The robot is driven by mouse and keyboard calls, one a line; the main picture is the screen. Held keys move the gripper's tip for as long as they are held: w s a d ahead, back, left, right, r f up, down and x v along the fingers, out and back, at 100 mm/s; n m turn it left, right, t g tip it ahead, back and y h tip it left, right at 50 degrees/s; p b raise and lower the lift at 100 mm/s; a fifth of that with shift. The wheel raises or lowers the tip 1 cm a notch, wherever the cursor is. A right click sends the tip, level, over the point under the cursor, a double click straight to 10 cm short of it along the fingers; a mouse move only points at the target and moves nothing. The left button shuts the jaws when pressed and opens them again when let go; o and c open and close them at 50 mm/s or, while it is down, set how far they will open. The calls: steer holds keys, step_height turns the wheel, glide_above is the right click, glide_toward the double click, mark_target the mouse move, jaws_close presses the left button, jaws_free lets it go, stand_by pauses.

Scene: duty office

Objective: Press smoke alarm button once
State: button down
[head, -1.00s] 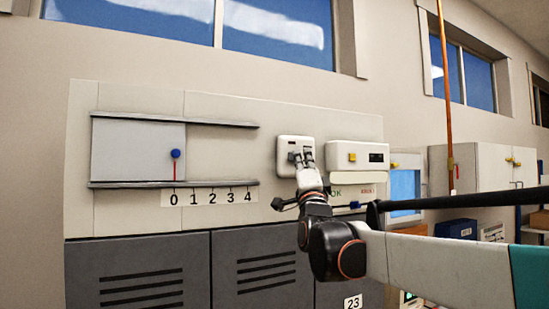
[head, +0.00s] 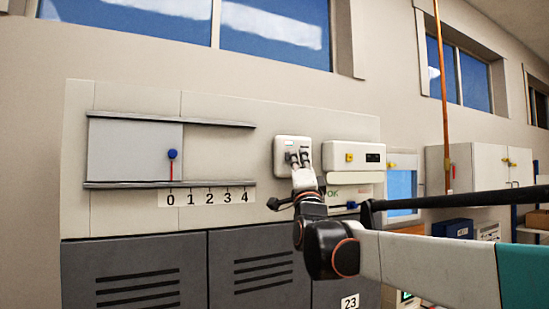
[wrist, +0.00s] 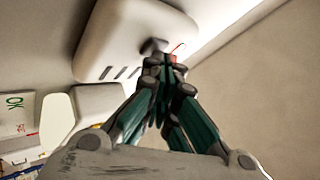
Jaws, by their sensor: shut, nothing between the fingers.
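A white wall box (head: 282,146) with rounded corners, which looks like the smoke alarm, is mounted on the pale panel. It also fills the upper middle of the wrist view (wrist: 118,35), with dark slots along its lower edge. My gripper (head: 298,158) is in front of its lower half. In the wrist view my gripper (wrist: 165,62) is shut and empty, its tips near a small dark part and a bit of red on the box. The tips hide much of this spot, so I cannot tell whether they touch or which part is the button.
Right of the box is a white unit with a yellow button (head: 349,157) and a dark display. On the left are a sliding door with a blue knob (head: 172,154) and a 0–4 scale (head: 207,197). Grey vented lockers (head: 135,270) stand below.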

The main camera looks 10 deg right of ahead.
stand_by(0.6)
steer(key=shift+s+d, duration=0.25)
steer(key=shift+s, duration=0.45)
steer(key=s, duration=0.1)
steer(key=s+d, duration=0.1)
steer(key=s, duration=0.2)
steer(key=shift+s+d, duration=0.25)
steer(key=shift+s, duration=0.15)
stand_by(0.6)
